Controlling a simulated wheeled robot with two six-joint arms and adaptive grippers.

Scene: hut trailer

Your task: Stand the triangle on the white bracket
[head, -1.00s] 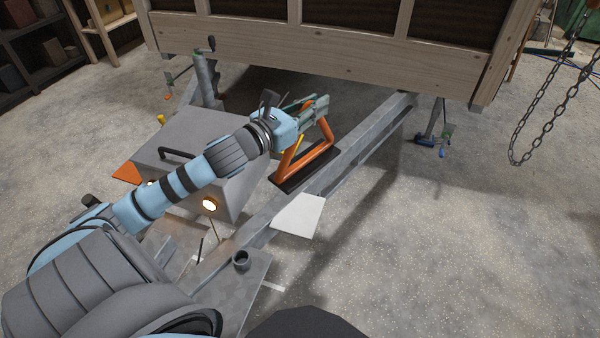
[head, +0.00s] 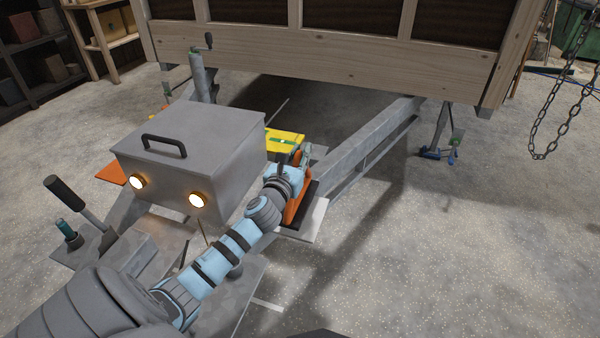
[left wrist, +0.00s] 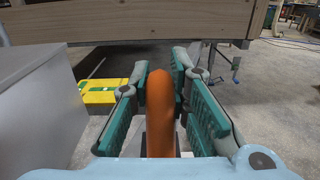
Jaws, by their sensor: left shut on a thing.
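The orange triangle (head: 291,207) with a dark foot (head: 312,190) is mostly hidden behind my left arm in the head view. My left gripper (head: 302,154) is shut on it near its top. In the left wrist view, an orange bar of the triangle (left wrist: 160,110) stands between the green-padded fingers. The white bracket (head: 314,220) is a flat pale plate beside the trailer's rail. The triangle's foot appears over or beside the plate's upper left part; I cannot tell whether they touch. My right gripper is not in view.
A grey box (head: 185,155) with a black handle and two lit lamps stands left of my arm. A yellow case (head: 285,141) lies behind the triangle. The grey rail (head: 365,150) runs under the wooden hut (head: 330,55). Open floor lies to the right.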

